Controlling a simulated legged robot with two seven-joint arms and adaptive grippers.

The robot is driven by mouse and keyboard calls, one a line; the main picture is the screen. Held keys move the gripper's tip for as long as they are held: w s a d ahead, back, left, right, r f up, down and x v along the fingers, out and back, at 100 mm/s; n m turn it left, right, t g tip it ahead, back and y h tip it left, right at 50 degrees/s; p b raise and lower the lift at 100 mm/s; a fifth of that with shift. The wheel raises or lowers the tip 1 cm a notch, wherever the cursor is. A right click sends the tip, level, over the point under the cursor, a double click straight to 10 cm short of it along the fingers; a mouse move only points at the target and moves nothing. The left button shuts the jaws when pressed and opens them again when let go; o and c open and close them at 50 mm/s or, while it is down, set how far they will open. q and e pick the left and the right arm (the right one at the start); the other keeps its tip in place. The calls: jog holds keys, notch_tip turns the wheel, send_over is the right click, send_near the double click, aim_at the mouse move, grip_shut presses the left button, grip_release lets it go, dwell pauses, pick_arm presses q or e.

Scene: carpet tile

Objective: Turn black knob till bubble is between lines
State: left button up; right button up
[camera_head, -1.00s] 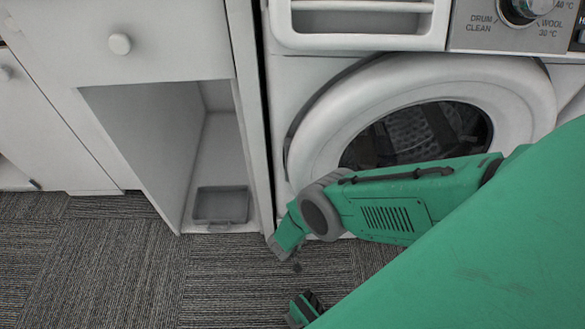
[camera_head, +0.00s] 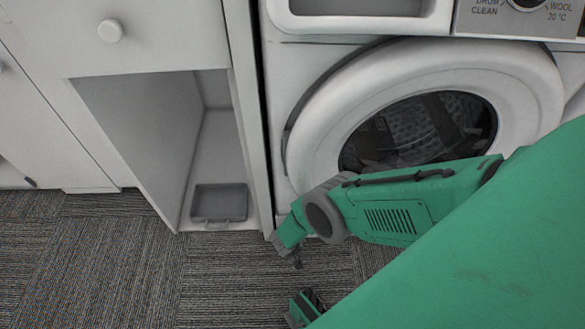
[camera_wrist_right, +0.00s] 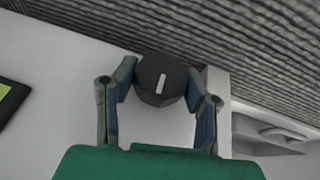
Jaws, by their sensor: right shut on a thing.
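In the right wrist view, the black knob (camera_wrist_right: 163,69) is a round dark cylinder with a white line on its face, at top centre. My right gripper (camera_wrist_right: 160,82) has one finger on each side of it and is shut on it. A black item (camera_wrist_right: 5,113) with a yellow-green patch is cut off at the left edge; I cannot make out a bubble or lines. In the head view, a green arm of mine (camera_head: 400,205) comes in from the right, in front of the washing machine. The knob is not seen there. My left gripper is not in view.
The washing machine (camera_head: 300,75) with its round door (camera_head: 535,95) fills the upper right. A white cabinet (camera_head: 140,140) stands left of it, with a grey tray (camera_head: 219,188) low in its open compartment. Clear carpet (camera_head: 110,270) lies at the lower left.

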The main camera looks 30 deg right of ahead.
jog(key=shift+r+t+y+p, duration=0.15)
jog(key=shift+t+y+p, duration=0.15)
jog(key=shift+y+p, duration=0.3)
jog(key=shift+m+t+y+p, duration=0.3)
jog(key=shift+t+y+p, duration=0.1)
jog(key=shift+p, duration=0.4)
jog(key=shift+f+t+y, duration=0.2)
jog(key=shift+t+y, duration=0.1)
jog(key=shift+y, duration=0.4)
jog(key=o, duration=1.2)
jog(key=shift+c, duration=0.2)
jog(key=shift+w+a, duration=0.1)
